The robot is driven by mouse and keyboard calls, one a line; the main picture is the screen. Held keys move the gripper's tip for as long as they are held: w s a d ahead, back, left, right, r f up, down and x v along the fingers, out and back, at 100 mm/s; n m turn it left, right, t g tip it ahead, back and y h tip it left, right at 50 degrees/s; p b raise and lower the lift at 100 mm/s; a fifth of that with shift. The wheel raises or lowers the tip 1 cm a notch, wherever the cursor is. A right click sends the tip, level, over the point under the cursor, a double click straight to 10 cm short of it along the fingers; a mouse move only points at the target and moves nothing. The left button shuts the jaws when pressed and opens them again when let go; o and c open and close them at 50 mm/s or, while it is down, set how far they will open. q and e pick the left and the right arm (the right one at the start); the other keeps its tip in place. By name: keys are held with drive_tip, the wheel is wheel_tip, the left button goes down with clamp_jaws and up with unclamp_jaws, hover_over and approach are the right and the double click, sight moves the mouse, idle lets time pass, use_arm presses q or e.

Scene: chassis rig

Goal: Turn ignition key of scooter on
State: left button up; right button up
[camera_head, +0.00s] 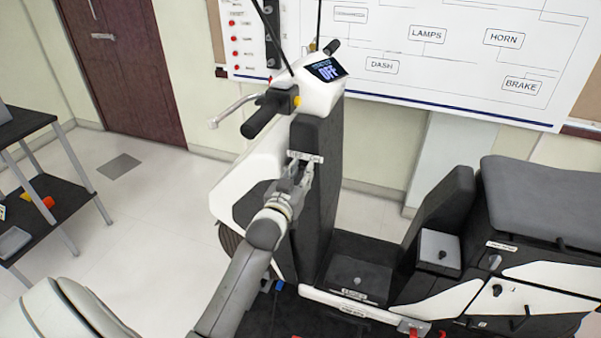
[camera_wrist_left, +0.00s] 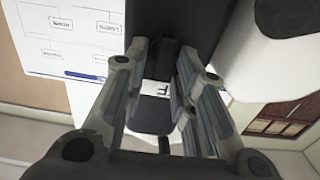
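The scooter's white and black front column (camera_head: 322,190) stands at the middle of the head view. Its dash display (camera_head: 326,70) reads OFF. A small pale label plate (camera_head: 318,158) sits on the column's rear face, where my left gripper (camera_head: 301,168) points. In the left wrist view, my left gripper (camera_wrist_left: 161,52) has its two fingers apart, one on each side of a dark upright part and the white label (camera_wrist_left: 154,88). I cannot make out the key clearly, nor whether a finger touches it. My right gripper is not in view.
A handlebar grip (camera_head: 268,113) and lever stick out above my left gripper. The scooter's seat (camera_head: 545,200) and footboard lie to the right. A wiring board (camera_head: 430,60) hangs behind. A dark shelf (camera_head: 60,205) stands at left, with clear floor between.

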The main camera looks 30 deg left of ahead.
use_arm(q)
clamp_jaws()
drive_tip(key=shift+m, duration=0.3)
drive_tip(key=shift+w+d+f+m+p, duration=0.1)
drive_tip(key=shift+d+f+m+p, duration=0.15)
drive_tip(key=shift+m, duration=1.6)
drive_tip(key=shift+d+m+p, duration=0.15)
drive_tip(key=shift+m+p, duration=0.25)
drive_tip(key=shift+m, duration=1.5)
drive_tip(key=shift+w+d+f+m+p, duration=0.1)
drive_tip(key=shift+d+f+m+p, duration=0.15)
drive_tip(key=shift+m, duration=1.6)
drive_tip(key=shift+r, duration=0.1)
